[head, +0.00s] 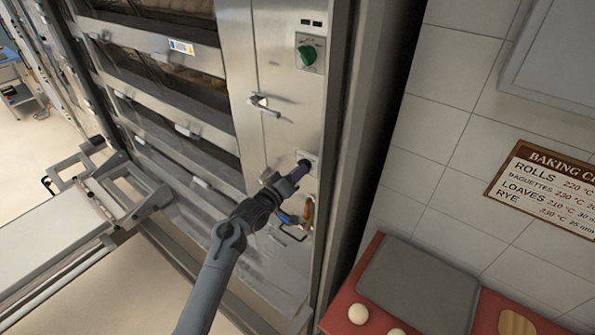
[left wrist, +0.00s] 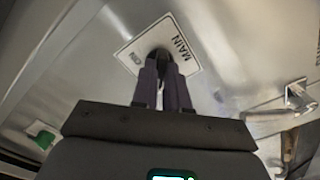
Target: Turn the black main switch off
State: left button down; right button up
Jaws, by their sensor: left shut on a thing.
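The black main switch (head: 304,162) sits on a small plate low on the oven's steel control panel. In the left wrist view the switch (left wrist: 160,54) is a dark round knob on a white plate marked "MAIN", with a smaller word that seems to read "ON". My left gripper (head: 299,170) reaches up to it from below. In the wrist view its purple fingers (left wrist: 163,72) are shut on the switch, one on each side, and hide most of it. The knob's exact angle is hard to tell. My right gripper is not in view.
A green knob (head: 307,55) and a lever handle (head: 263,105) are higher on the panel. Hoses and a hooked handle (head: 292,233) are just below my gripper. A red table (head: 345,325) with a grey tray (head: 420,285) and dough balls stands at the lower right.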

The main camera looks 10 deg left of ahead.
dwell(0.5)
pick_arm(q)
jog(key=c, duration=1.1)
grip_release()
jog(key=shift+c, duration=0.2)
jog(key=shift+s+a, duration=0.1)
jog(key=shift+s, duration=0.05)
jog(key=b+v, duration=0.2)
jog(key=v, duration=0.8)
jog(key=shift+s, duration=0.25)
jog(key=shift+a, duration=0.1)
